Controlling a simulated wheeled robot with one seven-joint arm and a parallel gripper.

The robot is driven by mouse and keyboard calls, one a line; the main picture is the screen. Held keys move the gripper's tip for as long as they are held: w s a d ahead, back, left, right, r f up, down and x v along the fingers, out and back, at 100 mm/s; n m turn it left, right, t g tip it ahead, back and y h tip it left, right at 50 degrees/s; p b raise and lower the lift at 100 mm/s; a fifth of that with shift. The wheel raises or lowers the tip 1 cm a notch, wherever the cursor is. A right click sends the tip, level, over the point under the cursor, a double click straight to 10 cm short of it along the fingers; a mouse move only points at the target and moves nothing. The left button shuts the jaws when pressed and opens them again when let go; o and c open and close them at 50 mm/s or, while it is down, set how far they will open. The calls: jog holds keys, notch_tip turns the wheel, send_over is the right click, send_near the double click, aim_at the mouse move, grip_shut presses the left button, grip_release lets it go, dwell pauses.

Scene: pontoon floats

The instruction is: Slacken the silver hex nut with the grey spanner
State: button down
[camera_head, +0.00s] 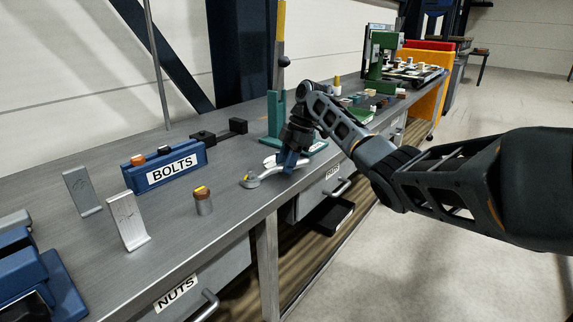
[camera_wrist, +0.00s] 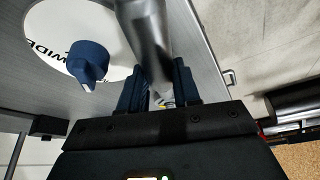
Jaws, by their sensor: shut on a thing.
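My gripper (camera_head: 288,163) is shut on the handle of the grey spanner (camera_head: 271,173), low over the bench near its front edge. In the wrist view the spanner (camera_wrist: 147,35) runs up from between my blue fingers (camera_wrist: 158,90). The spanner's head points left in the head view, at a small silver piece with a yellow mark, which looks like the silver hex nut (camera_head: 248,177). Whether the jaws are fully around it is too small to tell. The nut is not clearly seen in the wrist view.
A copper-coloured nut on a silver post (camera_head: 203,201) stands to the left. A blue BOLTS holder (camera_head: 165,169) and upright metal brackets (camera_head: 128,220) are further left. A green stand (camera_head: 276,120) rises behind my gripper. The wrist view shows a blue knob (camera_wrist: 88,63) on a white disc.

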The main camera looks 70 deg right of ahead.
jog(key=shift+w+d+n+g+b, duration=0.3)
jog(key=shift+w+n+b, duration=0.4)
jog(key=shift+b, duration=0.65)
jog(key=shift+w+d+n+g+b, duration=0.1)
jog(key=shift+w+d+n+b, duration=0.45)
jog(key=shift+b, duration=0.75)
jog(key=shift+w+r+n+y+b, duration=0.3)
jog(key=shift+w+n+b, duration=0.3)
jog(key=shift+b, duration=0.45)
dwell(0.5)
jog(key=shift+s+a+p, duration=0.1)
jog(key=shift+s+p, duration=0.1)
jog(key=shift+p, duration=0.45)
jog(key=shift+s+p, duration=0.2)
jog(key=shift+p, duration=0.35)
jog(key=shift+s+a+f+m+p, duration=0.3)
jog(key=shift+s+m+p, duration=0.25)
jog(key=shift+p, duration=0.5)
jog(key=shift+r, duration=0.15)
jog(key=shift+r+p, duration=1.75)
jog(key=shift+r, duration=0.6)
jog(key=shift+r, duration=0.1)
